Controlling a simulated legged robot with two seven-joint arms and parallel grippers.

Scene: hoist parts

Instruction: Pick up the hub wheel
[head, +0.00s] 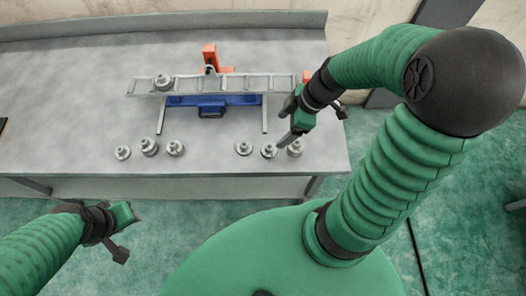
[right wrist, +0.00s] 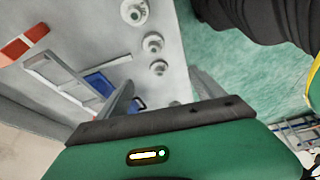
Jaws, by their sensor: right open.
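Several similar grey metal hub wheels stand on the table. Three are at the front left, one of them here (head: 123,152). Three more are at the front right: a left one (head: 244,147), a middle one (head: 269,151) and a right one (head: 295,147). My right gripper (head: 285,122) is open and empty above the right-hand group, its lower finger close over the middle and right wheels. In the right wrist view, its fingers (right wrist: 162,92) are apart with wheels (right wrist: 153,42) beyond them. My left gripper (head: 130,219) is off the table's front edge; its jaws are unclear.
A grey ladder-like frame (head: 237,85) lies across the table behind the wheels, with another wheel-like part (head: 163,82) on its left end. A blue part (head: 211,104) is under it and an orange stand (head: 210,55) behind.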

